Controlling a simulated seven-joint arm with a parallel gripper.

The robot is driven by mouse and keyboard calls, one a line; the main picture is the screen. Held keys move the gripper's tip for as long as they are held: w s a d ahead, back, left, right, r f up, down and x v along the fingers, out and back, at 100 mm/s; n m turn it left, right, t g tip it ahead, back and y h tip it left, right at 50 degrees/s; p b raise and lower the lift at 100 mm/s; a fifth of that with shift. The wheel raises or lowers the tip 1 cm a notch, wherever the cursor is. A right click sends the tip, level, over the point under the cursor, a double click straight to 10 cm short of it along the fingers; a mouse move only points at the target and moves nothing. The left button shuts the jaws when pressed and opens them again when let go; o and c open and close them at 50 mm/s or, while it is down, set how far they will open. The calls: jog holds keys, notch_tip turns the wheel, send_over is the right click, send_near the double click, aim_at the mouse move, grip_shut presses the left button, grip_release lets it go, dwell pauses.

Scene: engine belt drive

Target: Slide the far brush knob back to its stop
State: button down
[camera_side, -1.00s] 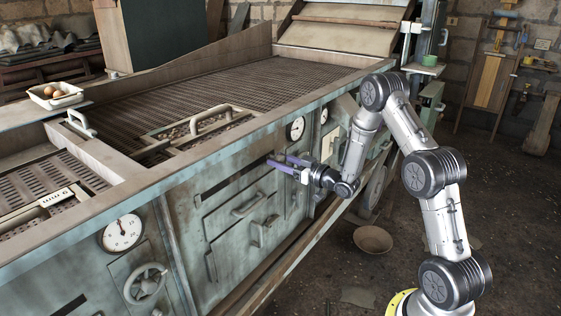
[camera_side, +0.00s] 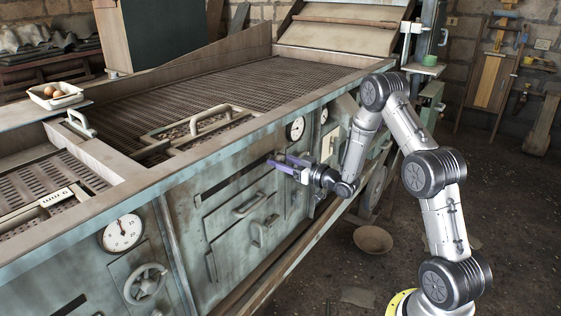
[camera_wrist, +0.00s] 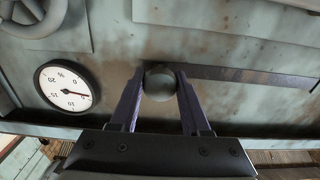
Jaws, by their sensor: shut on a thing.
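The brush knob (camera_wrist: 160,86) is a round grey knob at the left end of a dark slot (camera_wrist: 245,76) in the wrist view. My gripper (camera_wrist: 160,74) is shut on it, with one purple finger against each side. In the side view my gripper (camera_side: 276,160) reaches the green front panel at the right end of the same slot (camera_side: 232,179). The knob is hidden behind the fingers there. The rest of the slot is empty.
A round gauge (camera_wrist: 63,86) lies close beside the gripper in the wrist view, with a handwheel (camera_wrist: 32,16) above it. In the side view, drawer handles (camera_side: 250,205) stick out below the slot. The machine's top rim (camera_side: 215,150) overhangs the panel.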

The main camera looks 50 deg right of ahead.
jog(key=a, duration=2.4)
jog(key=shift+a, duration=0.4)
jog(key=shift+c, duration=2)
grip_release()
jog(key=shift+s, duration=0.15)
jog(key=s, duration=1.3)
jog(key=shift+s, duration=0.25)
